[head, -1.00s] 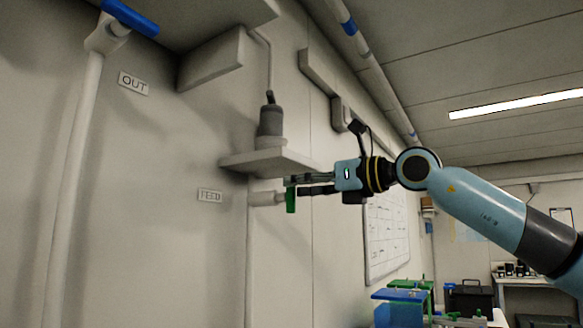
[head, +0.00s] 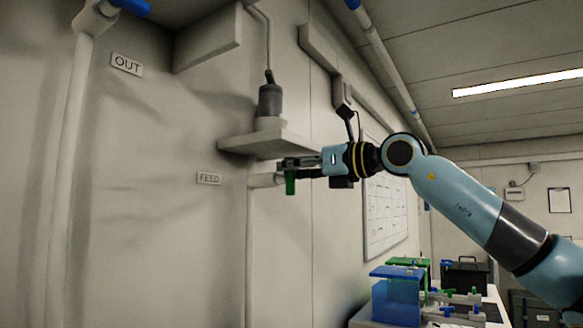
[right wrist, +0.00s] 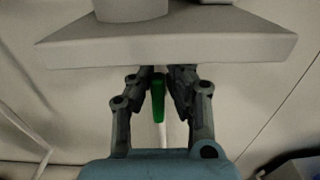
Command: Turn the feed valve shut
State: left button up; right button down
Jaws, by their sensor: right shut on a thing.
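The feed valve has a green handle (head: 290,184) that hangs downward from the end of a short pale pipe (head: 262,180), right of the FEED label (head: 209,178). My right gripper (head: 284,165) reaches in from the right at the top of the handle, just below a wall shelf. In the right wrist view the green handle (right wrist: 158,98) stands between the two fingers of the right gripper (right wrist: 160,78), which is shut on it. The fingers hide the handle's upper end in the head view. My left gripper is not in view.
The wall shelf (head: 240,143) with a grey bottle-like device (head: 270,102) sits close above the gripper. A blue-handled valve (head: 134,6) is at upper left by the OUT label (head: 126,64). A whiteboard (head: 385,205) and a bench with blue and green equipment (head: 395,295) are at right.

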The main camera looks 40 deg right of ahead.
dwell(0.5)
jog(key=shift+w+d+f+m+b, duration=0.25)
jog(key=shift+m+b, duration=0.9)
jog(key=shift+m, duration=1.8)
jog(key=shift+w+d+f+m+b, duration=0.1)
jog(key=shift+d+f+m+b, duration=0.7)
jog(key=shift+m, duration=2.2)
jog(key=shift+w+d+m+b, duration=0.1)
jog(key=shift+m+b, duration=1.35)
jog(key=shift+m, duration=1.5)
jog(key=shift+f, duration=0.1)
jog(key=c, duration=1.5)
grip_release()
jog(key=shift+a, duration=0.1)
jog(key=shift+c, duration=0.2)
jog(key=shift+o, duration=1.1)
jog(key=shift+s+a, duration=0.1)
jog(key=shift+f, duration=0.1)
